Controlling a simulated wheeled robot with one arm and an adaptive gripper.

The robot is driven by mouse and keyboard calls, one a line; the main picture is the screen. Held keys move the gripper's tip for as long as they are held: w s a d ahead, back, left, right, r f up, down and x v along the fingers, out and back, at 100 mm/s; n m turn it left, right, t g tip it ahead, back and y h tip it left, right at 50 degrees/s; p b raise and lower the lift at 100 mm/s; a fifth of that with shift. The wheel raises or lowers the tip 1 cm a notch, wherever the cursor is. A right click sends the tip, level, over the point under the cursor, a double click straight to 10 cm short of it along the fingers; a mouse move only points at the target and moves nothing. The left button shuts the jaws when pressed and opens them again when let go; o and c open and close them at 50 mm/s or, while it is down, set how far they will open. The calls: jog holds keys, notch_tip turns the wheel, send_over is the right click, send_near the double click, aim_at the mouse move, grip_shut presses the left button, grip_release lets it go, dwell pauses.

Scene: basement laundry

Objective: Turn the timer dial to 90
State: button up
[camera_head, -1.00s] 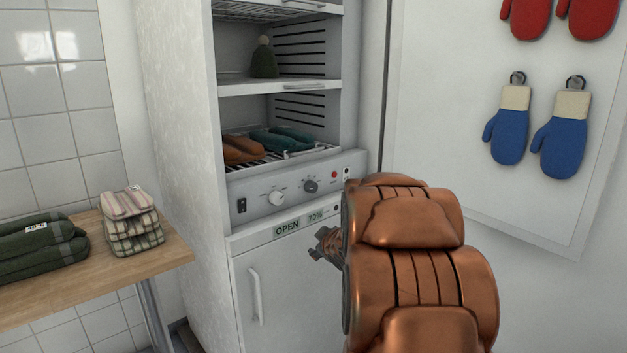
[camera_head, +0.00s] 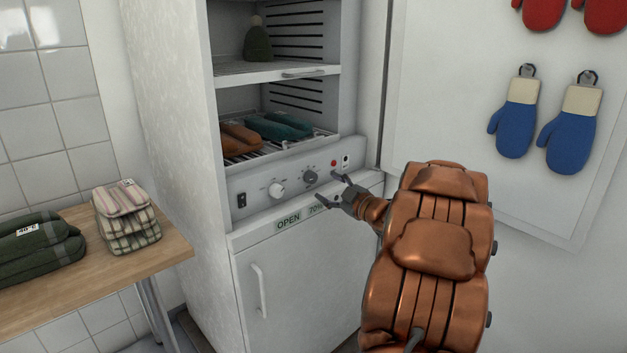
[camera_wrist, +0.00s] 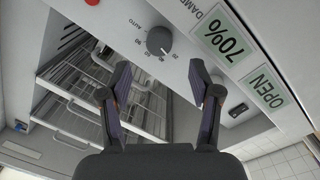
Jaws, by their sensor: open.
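The control panel of the tall white cabinet has a dark dial (camera_head: 310,177), which I take to be the timer dial, and a white knob (camera_head: 276,189) to its left. In the wrist view the dark dial (camera_wrist: 159,40) is ringed by small numbers and the word AUTO. A pale mark shows on its lower edge; the exact setting is too small to read. My gripper (camera_head: 329,190) is open and empty, in front of the panel, right of and slightly below the dial. In the wrist view its fingertips (camera_wrist: 160,66) straddle the dial's line, short of it and not touching.
A black switch (camera_head: 241,200) and red lamp (camera_head: 334,163) sit on the panel. Below is a white door with a handle (camera_head: 259,291); above are open shelves with knitwear. A wooden table (camera_head: 165,250) with folded cloths stands left. Blue mittens (camera_head: 514,130) hang right.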

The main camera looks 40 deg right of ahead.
aim_at(313, 179)
jog(key=shift+w+d+b, duration=0.2)
jog(key=shift+w, duration=1.45)
jog(key=shift+w+d+b, duration=0.15)
jog(key=shift+w, duration=1.45)
jog(key=shift+c, duration=0.2)
jog(key=c, duration=1.1)
